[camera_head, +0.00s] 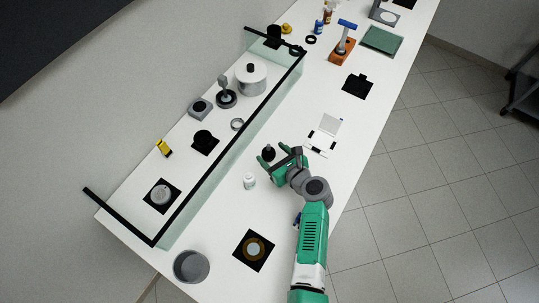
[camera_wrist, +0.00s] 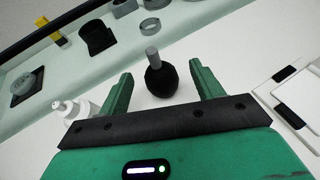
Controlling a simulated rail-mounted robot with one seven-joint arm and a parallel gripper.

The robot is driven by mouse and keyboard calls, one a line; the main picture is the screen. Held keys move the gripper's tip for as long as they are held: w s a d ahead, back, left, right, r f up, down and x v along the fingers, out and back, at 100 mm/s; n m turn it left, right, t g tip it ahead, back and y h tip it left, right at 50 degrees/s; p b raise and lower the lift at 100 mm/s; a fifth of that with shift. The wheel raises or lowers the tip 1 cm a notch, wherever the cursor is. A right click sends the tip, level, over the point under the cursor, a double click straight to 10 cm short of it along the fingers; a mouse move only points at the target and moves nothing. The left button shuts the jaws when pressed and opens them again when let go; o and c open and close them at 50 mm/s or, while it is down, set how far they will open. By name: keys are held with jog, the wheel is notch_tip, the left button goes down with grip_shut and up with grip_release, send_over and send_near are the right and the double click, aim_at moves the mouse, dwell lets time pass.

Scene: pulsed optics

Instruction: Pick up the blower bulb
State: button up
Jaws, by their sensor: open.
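The blower bulb is a black round bulb with a grey nozzle. In the wrist view the blower bulb (camera_wrist: 161,79) stands on the white table, its nozzle pointing up and away. My gripper (camera_wrist: 160,82) is open, with one green finger to each side of the bulb in the picture. I cannot tell whether the fingers are level with it. In the head view the bulb (camera_head: 268,152) shows dark just beyond my gripper (camera_head: 277,160), partly covered by the fingers. No contact is visible.
A small white bottle (camera_head: 249,181) stands close to my gripper. A glass screen with black edging (camera_head: 212,172) runs along the table behind the bulb. White plates (camera_head: 322,139) lie to the right. A grey cup (camera_head: 191,266) stands at the near end.

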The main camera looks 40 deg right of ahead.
aim_at(269, 151)
jog(key=b+x, duration=0.1)
jog(key=x, duration=0.3)
jog(key=shift+w+f, duration=0.15)
jog(key=shift+w, duration=0.05)
jog(key=shift+c, duration=0.5)
jog(key=c, duration=0.8)
notch_tip(269, 151, up, 10)
jog(key=p, duration=0.3)
jog(key=shift+p, duration=0.35)
jog(key=shift+w+a, duration=0.1)
jog(key=shift+a, duration=0.05)
